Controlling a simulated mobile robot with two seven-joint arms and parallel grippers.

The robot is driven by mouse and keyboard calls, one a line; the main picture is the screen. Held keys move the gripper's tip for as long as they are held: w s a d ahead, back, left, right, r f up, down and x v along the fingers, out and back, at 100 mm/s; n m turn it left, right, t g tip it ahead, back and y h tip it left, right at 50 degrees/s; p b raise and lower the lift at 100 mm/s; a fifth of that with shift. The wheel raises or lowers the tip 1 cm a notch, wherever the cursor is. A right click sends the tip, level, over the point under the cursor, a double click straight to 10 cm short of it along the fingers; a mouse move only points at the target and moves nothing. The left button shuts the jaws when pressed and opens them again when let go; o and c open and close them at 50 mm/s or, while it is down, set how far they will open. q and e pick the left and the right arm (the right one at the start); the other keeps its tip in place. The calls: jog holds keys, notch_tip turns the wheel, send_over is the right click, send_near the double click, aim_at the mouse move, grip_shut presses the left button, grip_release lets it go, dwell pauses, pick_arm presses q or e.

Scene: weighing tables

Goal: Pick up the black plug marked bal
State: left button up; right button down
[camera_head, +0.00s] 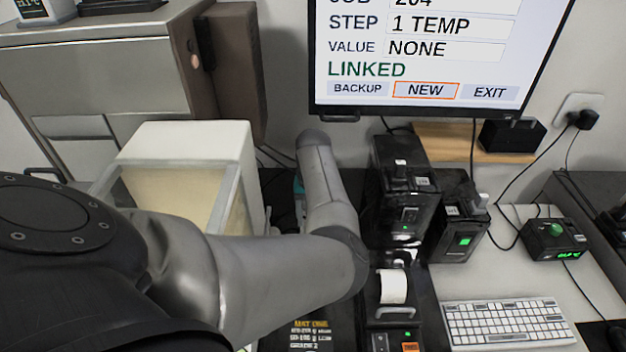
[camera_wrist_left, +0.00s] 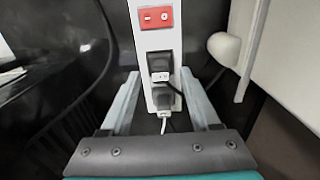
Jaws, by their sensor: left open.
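In the left wrist view a white power strip (camera_wrist_left: 152,45) runs down the middle. Two dark plugs sit in it: an upper black plug (camera_wrist_left: 159,70) with a pale label, and a lower dark grey plug (camera_wrist_left: 164,98) with a white cord. The label is too small to read, so I cannot tell which is marked bal. My left gripper (camera_wrist_left: 159,76) is open, one finger on each side of the strip in the picture, with nothing held. In the head view my left arm hides the gripper and plugs. My right gripper is not in view.
The strip's red switch (camera_wrist_left: 152,18) is above the plugs in the left wrist view. A white rounded part (camera_wrist_left: 224,47) is close on the right. The head view shows a glass-sided box (camera_head: 190,140), black devices (camera_head: 402,185), a monitor (camera_head: 425,55) and a keyboard (camera_head: 508,322).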

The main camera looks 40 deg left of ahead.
pick_arm(q)
notch_tip(320, 180, down, 3)
jog(key=shift+r, duration=0.2)
grip_shut()
dwell(0.4)
